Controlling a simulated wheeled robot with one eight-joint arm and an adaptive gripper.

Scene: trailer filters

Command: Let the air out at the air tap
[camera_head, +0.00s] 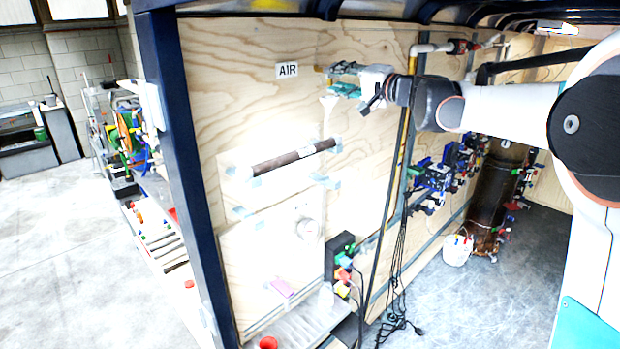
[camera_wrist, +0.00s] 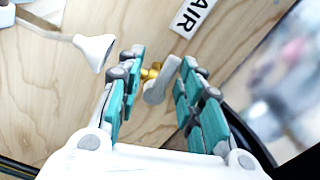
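The air tap (camera_wrist: 152,73) is brass with a pale grey lever handle (camera_wrist: 160,82), mounted on the plywood wall. In the wrist view it shows between my gripper's two teal fingers. My gripper (camera_wrist: 161,62) is open, with a finger on each side of the tap and gaps to the handle; I see no contact. In the head view my gripper (camera_head: 343,79) is at the wall, right of the AIR label (camera_head: 287,70), and mostly hides the tap. The label also shows in the wrist view (camera_wrist: 193,14).
A white funnel-shaped piece (camera_wrist: 95,48) is close to my left finger in the wrist view. Below in the head view is a dark horizontal tube (camera_head: 293,157) on the wall. A yellow-and-black vertical pipe (camera_head: 401,150) and hanging cables are to the right.

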